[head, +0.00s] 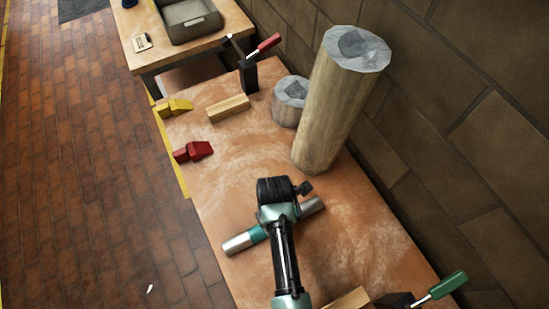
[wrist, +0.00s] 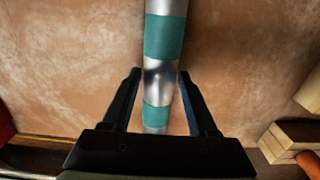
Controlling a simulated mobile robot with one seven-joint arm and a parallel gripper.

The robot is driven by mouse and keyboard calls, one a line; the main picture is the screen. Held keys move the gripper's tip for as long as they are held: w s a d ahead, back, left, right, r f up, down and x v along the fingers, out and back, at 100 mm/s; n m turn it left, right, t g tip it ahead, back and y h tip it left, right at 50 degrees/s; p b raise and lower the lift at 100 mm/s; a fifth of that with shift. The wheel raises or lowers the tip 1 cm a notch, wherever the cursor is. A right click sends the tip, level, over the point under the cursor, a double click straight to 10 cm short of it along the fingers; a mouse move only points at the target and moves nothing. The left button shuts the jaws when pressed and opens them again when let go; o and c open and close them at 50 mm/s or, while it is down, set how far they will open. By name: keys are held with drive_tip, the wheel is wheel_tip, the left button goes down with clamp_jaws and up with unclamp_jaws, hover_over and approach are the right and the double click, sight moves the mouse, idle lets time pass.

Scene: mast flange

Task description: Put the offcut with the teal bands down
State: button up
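The offcut with the teal bands (head: 241,242) is a shiny silver tube, also seen in the wrist view (wrist: 164,38). My gripper (head: 289,208) is over its middle. In the wrist view the tips of my gripper (wrist: 160,74) close on both sides of the bare silver stretch between two teal bands. The tube's lower end passes behind the gripper's palm there. In the head view it lies slantwise above the bench (head: 215,215), both ends sticking out from under my gripper. I cannot tell whether it touches the bench top.
A tall wooden post (head: 335,110) and a short grey-topped stub (head: 290,103) stand by the wall. A red clamp (head: 195,151), yellow clamp (head: 174,107) and wood block (head: 228,108) lie left. A green-handled tool (head: 447,285) is at lower right.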

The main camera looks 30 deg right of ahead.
drive_tip(key=shift+o, duration=1)
wheel_tip(320, 180, up, 12)
drive_tip(key=w+r+m+t+h, duration=0.2)
drive_tip(key=w+r+m+t, duration=0.4)
drive_tip(key=w+r, duration=0.8)
drive_tip(key=w+a+r+m+t, duration=0.1)
drive_tip(key=w+r+t, duration=0.25)
drive_tip(key=r, duration=0.45)
drive_tip(key=w+a+r+m+t, duration=0.15)
drive_tip(key=r+t, duration=0.25)
drive_tip(key=r, duration=0.4)
drive_tip(key=s+a+r+m+t, duration=0.1)
drive_tip(key=a+r+m+t, duration=0.15)
drive_tip(key=r, duration=0.55)
drive_tip(key=a+r+m+t, duration=0.1)
drive_tip(key=r+m+t, duration=0.15)
drive_tip(key=r, duration=0.65)
drive_tip(key=s+a+r+m+t+y, duration=0.1)
drive_tip(key=s+r+t, duration=0.3)
drive_tip(key=r, duration=0.5)
drive_tip(key=s+a+r+m+t+y, duration=0.1)
drive_tip(key=s+a+r+m+t, duration=0.2)
drive_tip(key=s+r, duration=0.5)
drive_tip(key=shift+s+a+r+m+t, duration=0.2)
drive_tip(key=shift+r+m+t, duration=0.25)
drive_tip(key=shift+r+t, duration=0.4)
